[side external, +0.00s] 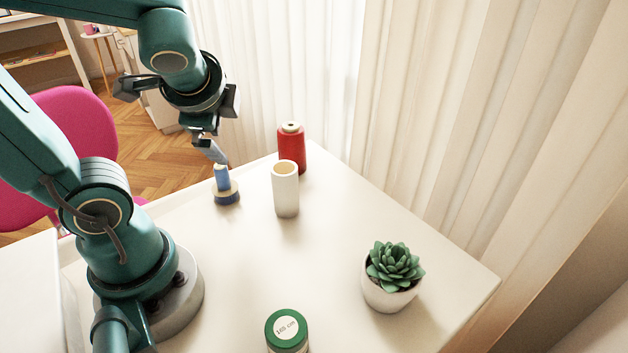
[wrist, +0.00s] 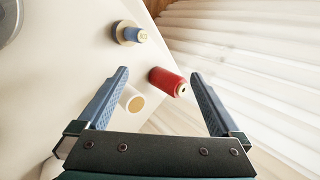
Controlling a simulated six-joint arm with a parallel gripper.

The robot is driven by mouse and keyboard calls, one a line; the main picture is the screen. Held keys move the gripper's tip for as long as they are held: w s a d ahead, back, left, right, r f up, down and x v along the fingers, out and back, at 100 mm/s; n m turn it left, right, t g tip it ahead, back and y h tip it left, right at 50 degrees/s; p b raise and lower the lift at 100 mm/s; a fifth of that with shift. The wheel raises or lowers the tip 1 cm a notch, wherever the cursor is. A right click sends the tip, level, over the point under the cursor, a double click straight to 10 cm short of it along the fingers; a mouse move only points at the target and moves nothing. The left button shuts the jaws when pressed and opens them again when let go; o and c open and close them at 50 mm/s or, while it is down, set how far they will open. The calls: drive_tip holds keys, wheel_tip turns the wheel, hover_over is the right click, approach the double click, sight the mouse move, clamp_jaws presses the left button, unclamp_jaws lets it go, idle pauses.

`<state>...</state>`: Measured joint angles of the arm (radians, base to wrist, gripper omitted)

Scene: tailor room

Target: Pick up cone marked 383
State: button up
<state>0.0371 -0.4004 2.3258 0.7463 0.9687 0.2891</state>
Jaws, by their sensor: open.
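A red thread cone (side external: 291,152) stands upright near the far corner of the white table, behind a white cylinder. No number 383 is readable on it or on anything else in view. In the wrist view the red cone (wrist: 165,80) appears in the gap between my fingertips, well beyond them. My gripper (side external: 214,152) is open and empty, in the air to the left of the red cone in the side view. Both of its fingers (wrist: 158,75) show spread apart in the wrist view.
A potted succulent (side external: 393,275) and a green-topped tape roll marked 165 cm (side external: 287,330) are nearer. Curtains (side external: 440,110) hang behind.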

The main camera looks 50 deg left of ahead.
sight(291, 129)
drive_tip(key=w+a+f+m+t+y, duration=0.1)
drive_tip(key=w+m, duration=0.3)
drive_tip(key=m, duration=0.1)
drive_tip(key=w+a+f+m+t+y, duration=0.1)
drive_tip(key=w+a+m+y, duration=0.1)
drive_tip(key=w+m, duration=0.3)
drive_tip(key=w+a+f+m+t+y, duration=0.1)
drive_tip(key=w+a+m, duration=0.1)
drive_tip(key=w+m, duration=0.3)
drive_tip(key=shift+w+a+f+y, duration=0.2)
drive_tip(key=shift+a+y, duration=0.05)
drive_tip(key=shift+y, duration=0.15)
drive_tip(key=f, duration=0.1)
drive_tip(key=f+m, duration=0.1)
drive_tip(key=f, duration=0.1)
drive_tip(key=shift+w+d+f+m, duration=0.35)
drive_tip(key=shift+d+f+m, duration=0.05)
drive_tip(key=shift+f, duration=0.2)
drive_tip(key=shift+x, duration=2.45)
drive_tip(key=shift+c, duration=0.3)
drive_tip(key=c, duration=1.5)
